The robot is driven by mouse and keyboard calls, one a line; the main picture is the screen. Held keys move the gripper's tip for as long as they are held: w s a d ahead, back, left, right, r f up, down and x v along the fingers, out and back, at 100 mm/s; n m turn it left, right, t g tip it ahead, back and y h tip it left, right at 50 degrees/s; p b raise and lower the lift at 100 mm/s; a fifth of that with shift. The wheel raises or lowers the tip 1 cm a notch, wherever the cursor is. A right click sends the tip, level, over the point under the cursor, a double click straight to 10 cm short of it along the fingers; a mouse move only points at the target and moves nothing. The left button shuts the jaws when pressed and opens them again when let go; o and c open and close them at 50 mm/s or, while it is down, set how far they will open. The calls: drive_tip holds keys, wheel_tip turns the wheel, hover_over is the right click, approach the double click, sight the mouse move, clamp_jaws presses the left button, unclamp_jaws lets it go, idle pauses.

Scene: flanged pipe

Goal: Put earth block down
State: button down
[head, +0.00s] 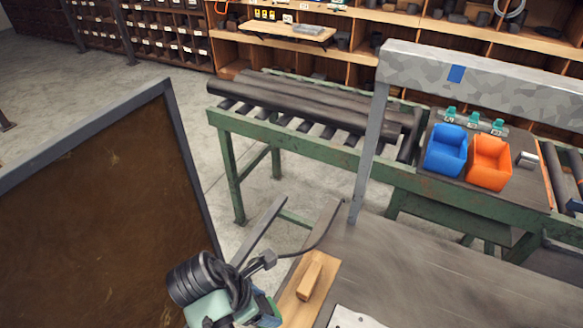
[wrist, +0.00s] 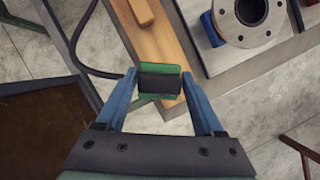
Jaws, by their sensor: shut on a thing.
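My gripper (wrist: 159,84) has two blue fingers and is shut on a small block with a green edge and a dark face, which I take as the earth block (wrist: 159,78). In the wrist view the block sits between the fingertips, over the edge of a wooden board (wrist: 162,42). I cannot tell whether it touches the board. In the head view my gripper (head: 262,312) is at the bottom, left of the same board (head: 289,312), and the block is not clear there.
A wooden piece (head: 311,275) lies on the board, at the left of the grey bench (head: 420,265). A pipe flange (wrist: 252,12) is at upper right in the wrist view. A dark cable (wrist: 85,62) and a brown framed panel (head: 95,215) are at the left. Blue (head: 446,150) and orange (head: 489,163) bins stand further back.

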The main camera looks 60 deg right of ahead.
drive_tip(key=s+a+f+n, duration=0.1)
drive_tip(key=f+n, duration=0.1)
drive_tip(key=f, duration=0.1)
drive_tip(key=s+a+f+n+t+p, duration=0.1)
drive_tip(key=f+n, duration=0.1)
drive_tip(key=f, duration=0.2)
drive_tip(key=s+a+f+n+t, duration=0.1)
drive_tip(key=f+n, duration=0.1)
drive_tip(key=f, duration=0.1)
drive_tip(key=shift+s+f+h, duration=0.1)
drive_tip(key=shift+f+h, duration=0.2)
drive_tip(key=shift+f, duration=0.05)
drive_tip(key=shift+f, duration=0.1)
unclamp_jaws()
drive_tip(key=shift+f, duration=0.15)
drive_tip(key=v, duration=1.2)
drive_tip(key=shift+s+r, duration=0.25)
